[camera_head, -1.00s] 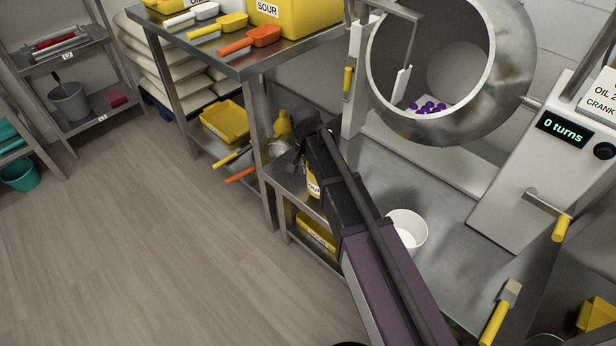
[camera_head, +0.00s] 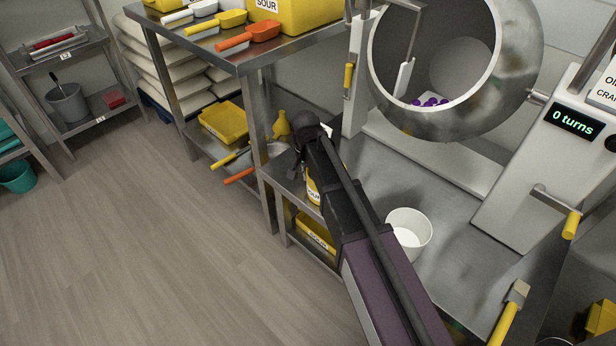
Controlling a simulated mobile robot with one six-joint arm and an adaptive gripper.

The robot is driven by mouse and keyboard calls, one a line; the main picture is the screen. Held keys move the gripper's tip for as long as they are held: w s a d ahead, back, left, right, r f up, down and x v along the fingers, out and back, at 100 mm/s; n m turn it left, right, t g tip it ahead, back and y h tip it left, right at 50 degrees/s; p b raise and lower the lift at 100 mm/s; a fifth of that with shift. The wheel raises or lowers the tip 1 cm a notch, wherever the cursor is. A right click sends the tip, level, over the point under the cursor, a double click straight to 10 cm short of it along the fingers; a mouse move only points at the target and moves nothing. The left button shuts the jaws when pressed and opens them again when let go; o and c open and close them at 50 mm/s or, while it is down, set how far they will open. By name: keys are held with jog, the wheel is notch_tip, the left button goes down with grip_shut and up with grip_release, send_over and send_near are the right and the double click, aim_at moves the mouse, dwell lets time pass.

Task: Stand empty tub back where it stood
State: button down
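My gripper (camera_head: 298,160) is at the end of my dark arm, above the lower steel stand beside the shelf unit. It is seen from behind, and its fingers are small and mostly hidden, so I cannot tell if it holds anything. A yellow tub with a partly covered label (camera_head: 313,190) shows just below and behind my arm. A white tub (camera_head: 421,236) stands upright on the steel table right of my arm; its inside looks white. I cannot tell which tub is the empty one.
The steel shelf unit (camera_head: 240,65) holds scoops and a yellow SOUR bin (camera_head: 290,18). A yellow tray (camera_head: 224,122) and yellow bottle (camera_head: 281,126) sit lower. A steel drum (camera_head: 515,85) holds purple pieces. A crank machine (camera_head: 540,170) reads 0 turns. The floor at left is clear.

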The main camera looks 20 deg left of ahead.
jog(key=shift+f, duration=0.1)
jog(key=c, duration=0.8)
grip_release()
notch_tip(320, 180, up, 12)
jog(key=p, duration=1.2)
jog(key=shift+a, duration=0.3)
